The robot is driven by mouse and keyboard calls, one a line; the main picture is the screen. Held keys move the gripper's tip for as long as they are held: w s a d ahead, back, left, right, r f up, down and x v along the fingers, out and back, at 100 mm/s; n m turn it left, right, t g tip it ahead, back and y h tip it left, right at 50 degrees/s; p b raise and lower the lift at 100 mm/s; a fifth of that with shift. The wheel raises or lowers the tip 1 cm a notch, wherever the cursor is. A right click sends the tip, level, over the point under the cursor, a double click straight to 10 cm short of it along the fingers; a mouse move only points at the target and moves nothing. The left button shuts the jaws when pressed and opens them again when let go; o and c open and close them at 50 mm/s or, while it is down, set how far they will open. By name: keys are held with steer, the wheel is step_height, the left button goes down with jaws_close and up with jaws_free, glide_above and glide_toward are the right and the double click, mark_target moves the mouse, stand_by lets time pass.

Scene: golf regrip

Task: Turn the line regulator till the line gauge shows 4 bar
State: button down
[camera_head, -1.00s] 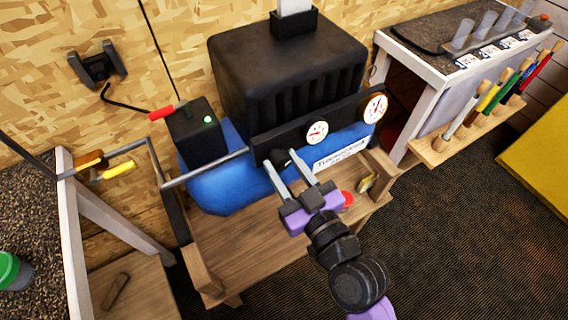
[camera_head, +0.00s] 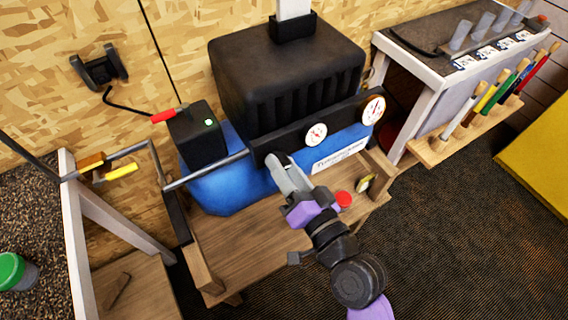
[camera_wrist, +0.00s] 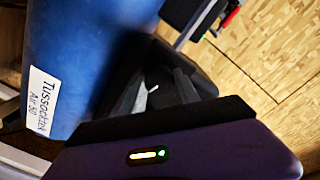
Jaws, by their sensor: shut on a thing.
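My gripper (camera_head: 276,161) reaches up to the black panel (camera_head: 345,120) on the blue air tank and is shut on the dark line regulator knob. In the wrist view the knob (camera_wrist: 157,83) sits between my two fingers, with a small white mark on it. In the head view the fingers mostly hide the knob. Two round white gauges are on the panel: a left gauge (camera_head: 316,134) nearer the knob and a right gauge (camera_head: 373,110). Their needles are too small to read, and I cannot tell which is the line gauge.
The blue tank (camera_head: 225,180) lies on a wooden stand under a black ribbed housing (camera_head: 285,70). A black switch box (camera_head: 197,135) with a green light stands to the left. A red knob (camera_head: 344,199) is close right of my gripper. A metal rail (camera_head: 205,170) runs left of it.

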steer(key=shift+m, duration=1.2)
steer(key=shift+p, duration=0.3)
steer(key=c, duration=0.9)
jaws_free()
steer(key=b+v, duration=0.2)
steer(key=v, duration=0.5)
steer(key=shift+s+d, duration=0.3)
